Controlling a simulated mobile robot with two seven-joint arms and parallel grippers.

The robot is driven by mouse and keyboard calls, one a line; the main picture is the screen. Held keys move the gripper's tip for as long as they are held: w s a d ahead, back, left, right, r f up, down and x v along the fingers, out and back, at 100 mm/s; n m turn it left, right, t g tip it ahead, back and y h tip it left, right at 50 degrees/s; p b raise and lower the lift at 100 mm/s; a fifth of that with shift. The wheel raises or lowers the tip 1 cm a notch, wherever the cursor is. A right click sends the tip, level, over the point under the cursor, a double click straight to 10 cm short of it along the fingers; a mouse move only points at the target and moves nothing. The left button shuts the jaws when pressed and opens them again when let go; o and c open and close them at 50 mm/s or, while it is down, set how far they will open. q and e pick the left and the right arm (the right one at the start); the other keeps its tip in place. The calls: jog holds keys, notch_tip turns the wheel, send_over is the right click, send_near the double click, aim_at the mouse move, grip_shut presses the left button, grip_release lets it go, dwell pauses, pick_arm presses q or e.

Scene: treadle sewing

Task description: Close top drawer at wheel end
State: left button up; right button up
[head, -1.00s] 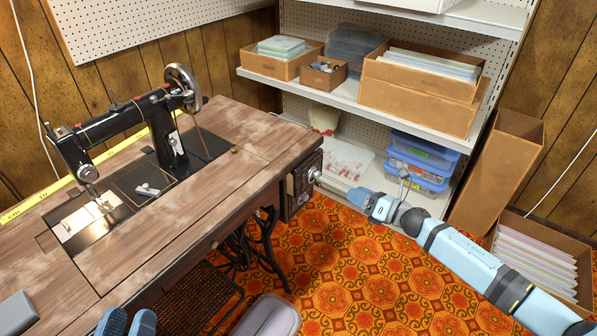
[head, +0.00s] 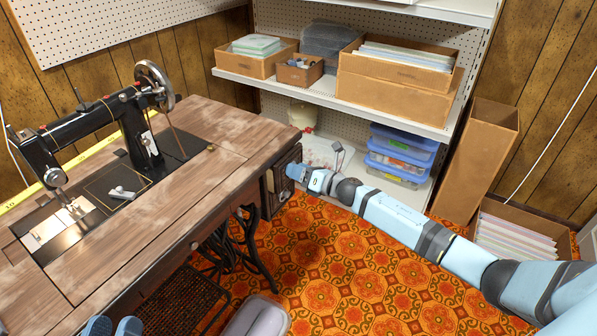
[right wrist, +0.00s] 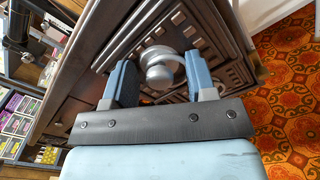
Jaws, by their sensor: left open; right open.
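The wooden treadle table (head: 160,225) carries the black sewing machine (head: 95,130). At its wheel end, below the tabletop, is the dark carved drawer front (head: 268,196). I cannot tell how far out the drawer is. My right gripper (head: 292,172) is right at this front, hiding the knob in the head view. In the right wrist view, the round metal knob (right wrist: 158,70) sits between the two blue fingers of my right gripper (right wrist: 160,80), which are open around it. My left gripper (head: 113,327) is open and empty at the bottom left edge, only its fingertips showing.
A shelf unit (head: 330,86) with cardboard boxes stands behind the table, with blue plastic bins (head: 400,155) on its low shelf. A tall box (head: 478,165) and a box of papers (head: 517,232) stand right.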

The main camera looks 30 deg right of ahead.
jog(key=shift+c, duration=0.3)
grip_shut()
jog(key=b+x, duration=0.1)
jog(key=x, duration=0.3)
jog(key=shift+r, duration=0.15)
jog(key=shift+o, duration=0.3)
grip_release()
jog(key=shift+w+a, duration=0.1)
pick_arm(q)
jog(key=shift+f, duration=0.5)
jog(key=shift+f+g, duration=0.2)
jog(key=shift+g, duration=0.1)
